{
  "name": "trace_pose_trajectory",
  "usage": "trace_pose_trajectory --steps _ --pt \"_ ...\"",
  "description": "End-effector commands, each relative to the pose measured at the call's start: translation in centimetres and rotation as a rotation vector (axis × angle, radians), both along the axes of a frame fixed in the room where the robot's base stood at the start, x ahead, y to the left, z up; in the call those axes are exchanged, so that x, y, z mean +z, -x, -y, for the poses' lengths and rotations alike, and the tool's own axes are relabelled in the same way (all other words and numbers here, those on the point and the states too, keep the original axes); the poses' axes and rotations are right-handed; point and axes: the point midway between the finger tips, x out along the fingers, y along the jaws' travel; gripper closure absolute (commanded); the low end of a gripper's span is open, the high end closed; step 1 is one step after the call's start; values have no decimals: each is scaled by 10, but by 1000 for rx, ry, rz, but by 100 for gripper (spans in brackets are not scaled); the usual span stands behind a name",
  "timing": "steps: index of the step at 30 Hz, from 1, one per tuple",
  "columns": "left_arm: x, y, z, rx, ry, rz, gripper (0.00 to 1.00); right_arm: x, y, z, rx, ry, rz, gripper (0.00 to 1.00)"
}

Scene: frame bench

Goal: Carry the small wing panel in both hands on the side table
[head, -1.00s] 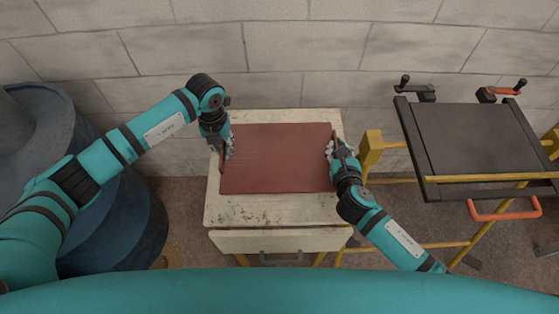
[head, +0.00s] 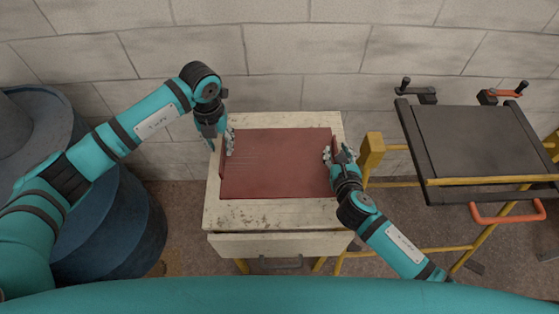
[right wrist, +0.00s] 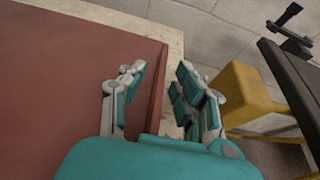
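The small wing panel (head: 276,165) is a flat dark red sheet with raised edges at its left and right. It lies flat on the pale, worn side table (head: 270,215). My left gripper (head: 220,143) is at the panel's left edge, its fingers spread to either side of that edge. My right gripper (head: 336,156) is at the panel's right edge. In the right wrist view the right gripper (right wrist: 160,95) is open, one finger over the panel (right wrist: 70,90) and one outside, with gaps to the raised edge between them.
A yellow stand with a dark board (head: 475,145) and clamps is to the right; its yellow post (head: 371,152) is close to my right gripper. A blue barrel (head: 110,225) stands at the left beneath my left arm. A block wall (head: 290,50) is behind the table.

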Motion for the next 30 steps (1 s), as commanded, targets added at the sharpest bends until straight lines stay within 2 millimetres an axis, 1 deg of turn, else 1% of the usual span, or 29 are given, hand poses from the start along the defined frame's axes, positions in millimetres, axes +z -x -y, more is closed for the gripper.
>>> trace_pose_trajectory --steps 1,3,6,9,13,16,20,27,30 --pt "13 -1 0 -1 0 5 69 0 0 0 0 0 0 68" --pt "28 -1 0 0 0 4 69 0 0 0 0 0 0 68" --pt "47 -1 0 -1 0 3 69 0 0 0 0 0 0 68" --pt "61 -1 0 1 -1 3 69 0 0 0 0 0 0 68" --pt "71 0 0 0 -1 1 69 0 1 0 0 0 0 68" --pt "74 0 0 0 -2 0 69 1 6 0 0 1 -1 68" --pt "75 0 0 1 -1 0 69 9 24 1 1 1 -2 68" --pt "74 0 0 0 -1 0 69 29 72 2 2 -1 -2 68" --pt "74 0 0 0 -1 0 69 36 89 2 2 -1 -2 68"
